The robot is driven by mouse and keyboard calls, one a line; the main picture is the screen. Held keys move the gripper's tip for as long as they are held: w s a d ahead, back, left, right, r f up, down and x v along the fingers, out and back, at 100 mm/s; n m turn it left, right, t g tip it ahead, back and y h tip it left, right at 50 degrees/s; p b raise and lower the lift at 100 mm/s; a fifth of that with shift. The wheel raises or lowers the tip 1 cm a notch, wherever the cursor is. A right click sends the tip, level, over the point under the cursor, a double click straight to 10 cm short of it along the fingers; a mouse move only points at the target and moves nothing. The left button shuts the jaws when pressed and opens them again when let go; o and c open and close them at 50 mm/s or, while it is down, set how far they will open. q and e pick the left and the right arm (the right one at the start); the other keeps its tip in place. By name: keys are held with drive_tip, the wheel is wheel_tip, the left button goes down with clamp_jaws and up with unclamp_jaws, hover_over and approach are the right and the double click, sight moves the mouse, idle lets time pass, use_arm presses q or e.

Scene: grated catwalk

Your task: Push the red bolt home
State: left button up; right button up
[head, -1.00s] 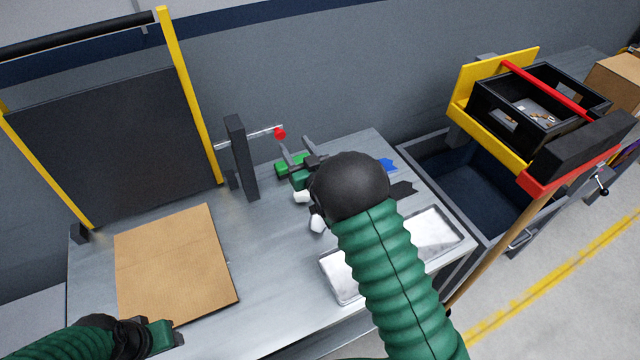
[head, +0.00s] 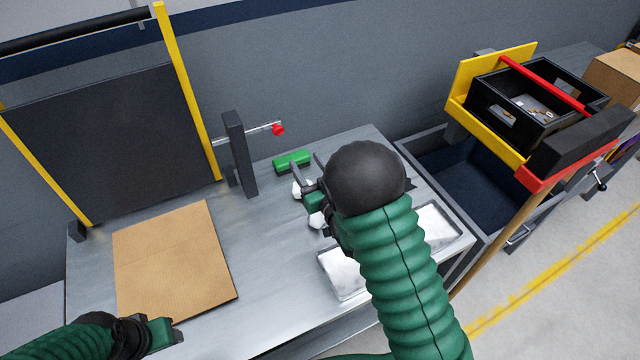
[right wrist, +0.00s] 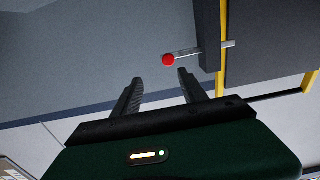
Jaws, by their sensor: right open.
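The red bolt is a thin metal rod with a red knob (head: 278,129), running through a dark upright post (head: 239,155) beside the yellow-framed dark panel. The knob end sticks out to the right of the post. My right gripper (head: 307,167) is open and empty, below and right of the knob, apart from it. In the right wrist view the red knob (right wrist: 168,59) shows just beyond the gap between my open fingers (right wrist: 160,78). My left gripper (head: 170,334) is low at the left, by the cardboard; its finger gap is not clear.
A green block (head: 292,161) lies on the metal bench behind my right gripper. White pieces lie near it. A metal tray (head: 347,275) is at the bench's right front, partly hidden by my arm. A cardboard sheet (head: 175,260) lies at left. A black crate (head: 540,105) stands right.

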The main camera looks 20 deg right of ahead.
drive_tip(key=s+b, duration=0.1)
drive_tip(key=s, duration=0.6)
idle(0.3)
drive_tip(key=shift+d, duration=0.1)
idle(0.3)
